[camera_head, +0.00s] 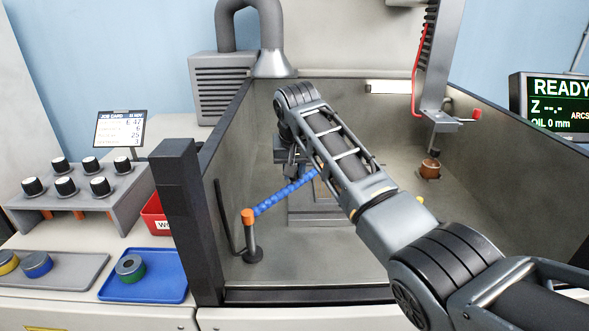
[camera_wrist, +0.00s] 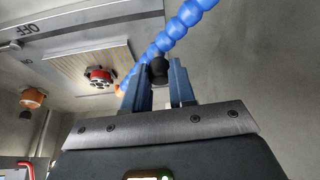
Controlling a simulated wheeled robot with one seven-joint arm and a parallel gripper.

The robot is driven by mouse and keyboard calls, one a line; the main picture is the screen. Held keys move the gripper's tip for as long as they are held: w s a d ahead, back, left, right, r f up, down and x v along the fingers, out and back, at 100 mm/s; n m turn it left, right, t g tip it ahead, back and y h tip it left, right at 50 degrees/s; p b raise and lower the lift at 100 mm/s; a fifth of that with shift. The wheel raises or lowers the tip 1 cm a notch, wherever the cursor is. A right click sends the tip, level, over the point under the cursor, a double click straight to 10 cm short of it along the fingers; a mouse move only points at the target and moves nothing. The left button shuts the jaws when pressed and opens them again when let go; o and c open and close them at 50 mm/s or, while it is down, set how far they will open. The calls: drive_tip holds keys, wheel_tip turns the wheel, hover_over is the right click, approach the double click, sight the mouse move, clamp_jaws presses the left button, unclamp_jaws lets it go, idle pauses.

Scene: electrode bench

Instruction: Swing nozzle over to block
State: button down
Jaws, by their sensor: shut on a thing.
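The nozzle is a blue segmented hose (camera_head: 285,196) that rises from an orange-capped post (camera_head: 250,232) at the tank's left front and runs up to the right, behind my arm. In the wrist view the blue hose (camera_wrist: 174,30) slants down from the top right, past a black knob (camera_wrist: 158,69). My gripper (camera_wrist: 160,83) has its two blue fingers on either side of this knob and is shut on it. In the head view my forearm hides most of the gripper and the hose's far end. A grey stepped mount (camera_head: 302,214) stands under my arm; the block is not clearly visible.
The tank's dark front corner post (camera_head: 180,215) and low front rim (camera_head: 300,296) stand near the hose. A copper-coloured piece (camera_head: 429,168) is under a vertical holder at the right. A blue tray (camera_head: 145,285) lies outside at left.

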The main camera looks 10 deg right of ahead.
drive_tip(key=shift+s+d, duration=0.1)
drive_tip(key=c, duration=0.9)
unclamp_jaws()
drive_tip(key=shift+c, duration=0.2)
drive_tip(key=b+v, duration=0.1)
drive_tip(key=v, duration=0.6)
drive_tip(key=shift+r, duration=0.4)
drive_tip(key=shift+s, duration=0.15)
